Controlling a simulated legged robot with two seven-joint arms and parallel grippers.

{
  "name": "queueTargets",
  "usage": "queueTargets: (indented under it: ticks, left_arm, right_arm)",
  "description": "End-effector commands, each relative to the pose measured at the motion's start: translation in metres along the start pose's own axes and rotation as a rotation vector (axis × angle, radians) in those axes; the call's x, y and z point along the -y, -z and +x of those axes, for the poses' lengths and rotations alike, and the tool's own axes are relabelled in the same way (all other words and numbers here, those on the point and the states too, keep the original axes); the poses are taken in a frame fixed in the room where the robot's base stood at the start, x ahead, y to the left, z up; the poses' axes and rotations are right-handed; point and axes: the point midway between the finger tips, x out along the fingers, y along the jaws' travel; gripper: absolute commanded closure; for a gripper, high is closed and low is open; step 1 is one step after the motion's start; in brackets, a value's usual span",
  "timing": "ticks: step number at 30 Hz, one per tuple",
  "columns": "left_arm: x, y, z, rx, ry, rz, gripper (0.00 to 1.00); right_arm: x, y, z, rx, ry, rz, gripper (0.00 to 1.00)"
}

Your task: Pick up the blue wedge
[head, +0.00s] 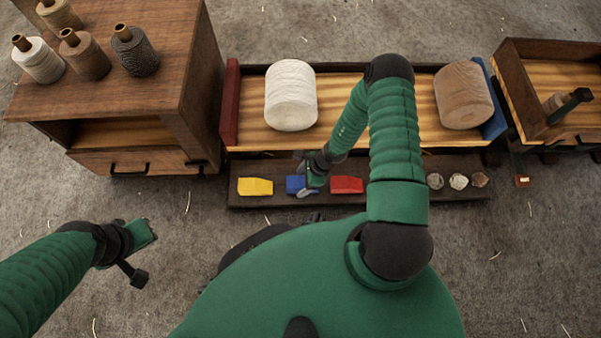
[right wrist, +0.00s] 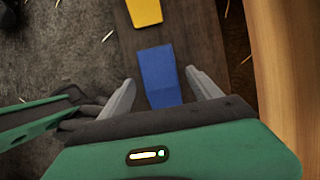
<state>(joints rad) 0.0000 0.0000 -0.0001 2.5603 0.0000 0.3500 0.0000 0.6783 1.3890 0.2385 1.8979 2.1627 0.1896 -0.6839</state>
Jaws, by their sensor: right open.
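The blue wedge (head: 295,184) lies on a low dark wooden shelf (head: 330,199), between a yellow wedge (head: 255,187) and a red wedge (head: 347,184). My right gripper (head: 306,190) is at the blue wedge and partly covers it in the head view. In the right wrist view the blue wedge (right wrist: 158,74) lies ahead of and between the two grey fingers of the right gripper (right wrist: 158,88), which is open. Its near end is hidden by the gripper body. My left gripper (head: 140,235) is off to the left over the floor, away from the shelf; its jaws are unclear.
Behind the shelf stands a wooden tray (head: 340,90) with a white spool (head: 291,95) and a tan spool (head: 464,95). Small stones (head: 458,181) lie at the shelf's right. A cabinet (head: 130,90) with several cones stands at left. The carpet in front is mostly clear.

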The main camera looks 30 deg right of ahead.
Motion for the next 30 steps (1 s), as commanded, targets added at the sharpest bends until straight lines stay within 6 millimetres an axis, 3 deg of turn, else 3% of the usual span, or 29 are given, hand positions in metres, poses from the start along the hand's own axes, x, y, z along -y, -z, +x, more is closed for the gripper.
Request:
queueTargets:
  ticks: [2, 9, 26, 30]
  left_arm:
    - [0.0000, -0.0029, 0.0125, 0.000, 0.000, 0.000, 1.00]
    - [0.0000, -0.0022, 0.0100, 0.000, 0.000, 0.000, 1.00]
    - [0.0000, -0.0022, 0.0100, 0.000, 0.000, 0.000, 1.00]
    - [0.0000, -0.0022, 0.0100, 0.000, 0.000, 0.000, 1.00]
  right_arm:
    - [0.0009, 0.0019, 0.0149, 0.000, 0.001, 0.000, 0.27]
    - [0.0009, -0.0001, 0.0135, 0.000, 0.002, 0.000, 0.27]
    - [0.0009, 0.0002, 0.0136, 0.000, 0.001, 0.000, 0.99]
    - [0.0010, 0.0000, 0.0135, 0.000, 0.002, 0.000, 1.00]
